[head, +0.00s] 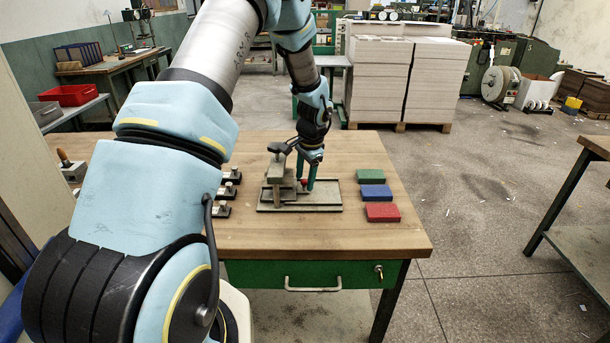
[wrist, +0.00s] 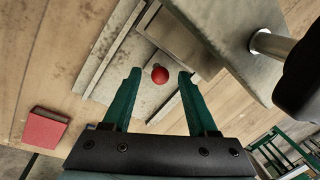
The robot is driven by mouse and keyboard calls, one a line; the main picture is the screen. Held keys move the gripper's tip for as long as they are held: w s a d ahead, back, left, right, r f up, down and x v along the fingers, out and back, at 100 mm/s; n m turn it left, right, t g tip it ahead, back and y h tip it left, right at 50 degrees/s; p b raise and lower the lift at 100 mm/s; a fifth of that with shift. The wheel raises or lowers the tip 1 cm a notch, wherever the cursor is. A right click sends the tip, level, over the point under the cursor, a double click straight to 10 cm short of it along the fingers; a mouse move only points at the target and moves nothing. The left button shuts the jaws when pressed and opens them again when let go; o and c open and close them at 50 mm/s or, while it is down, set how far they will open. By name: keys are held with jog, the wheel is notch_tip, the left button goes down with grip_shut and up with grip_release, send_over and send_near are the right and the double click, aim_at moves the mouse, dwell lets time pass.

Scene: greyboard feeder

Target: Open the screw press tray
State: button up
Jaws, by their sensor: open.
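The screw press (head: 280,175) stands on the wooden table, with a grey body and a dark handle on top. Its flat metal tray (head: 322,196) lies at the base, and a red ball knob (head: 303,182) rises from it. In the wrist view the red knob (wrist: 160,74) sits between the tips of my gripper (wrist: 158,80). The green fingers are apart, one on each side of the knob, with gaps visible. In the head view my gripper (head: 309,178) points down over the tray. The knob's lower part is hidden.
Green (head: 370,176), blue (head: 375,191) and red (head: 382,212) blocks lie right of the press. Several small dark pieces with light tops (head: 226,192) stand to its left. The press body (wrist: 228,35) is close beside my gripper. The table's front strip is clear.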

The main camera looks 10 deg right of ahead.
jog(key=shift+f, duration=0.15)
jog(key=shift+c, duration=0.4)
grip_shut()
dwell(1.0)
